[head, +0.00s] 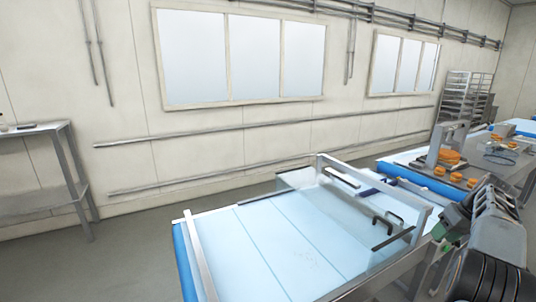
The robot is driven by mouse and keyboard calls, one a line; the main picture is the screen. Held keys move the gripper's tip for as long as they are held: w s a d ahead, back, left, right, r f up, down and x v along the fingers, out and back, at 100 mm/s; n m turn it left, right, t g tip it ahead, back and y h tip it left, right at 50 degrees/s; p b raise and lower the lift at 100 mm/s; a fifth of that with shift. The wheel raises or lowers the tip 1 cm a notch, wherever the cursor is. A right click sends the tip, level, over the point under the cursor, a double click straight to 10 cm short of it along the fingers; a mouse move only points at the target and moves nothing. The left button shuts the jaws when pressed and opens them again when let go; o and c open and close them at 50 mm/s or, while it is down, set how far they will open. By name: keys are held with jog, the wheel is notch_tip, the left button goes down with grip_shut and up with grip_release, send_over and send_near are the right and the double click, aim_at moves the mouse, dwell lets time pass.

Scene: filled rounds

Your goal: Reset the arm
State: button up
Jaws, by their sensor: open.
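My gripper is not in view. A grey and black jointed mass with a green part fills the lower right corner and looks like part of my arm, though I cannot be sure. It hides part of the conveyor's right side. No object is seen held.
A conveyor with a pale blue belt (262,252) and a clear, metal-framed guard with dark handles fills the lower middle. Orange rounds (449,156) sit on a machine at the right. A metal side table (38,204) stands at the left wall. Grey floor is clear between them.

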jog(key=s+a+h, duration=0.1)
jog(key=s+a, duration=0.5)
jog(key=a, duration=0.6)
jog(key=s+a+f+t+h, duration=0.1)
jog(key=s+a, duration=0.5)
jog(key=a, duration=0.7)
jog(key=s+a+h, duration=0.1)
jog(key=s+a, duration=0.5)
jog(key=a, duration=0.7)
jog(key=shift+a+f+t, duration=0.25)
jog(key=shift+f+t, duration=0.05)
jog(key=shift+f, duration=0.05)
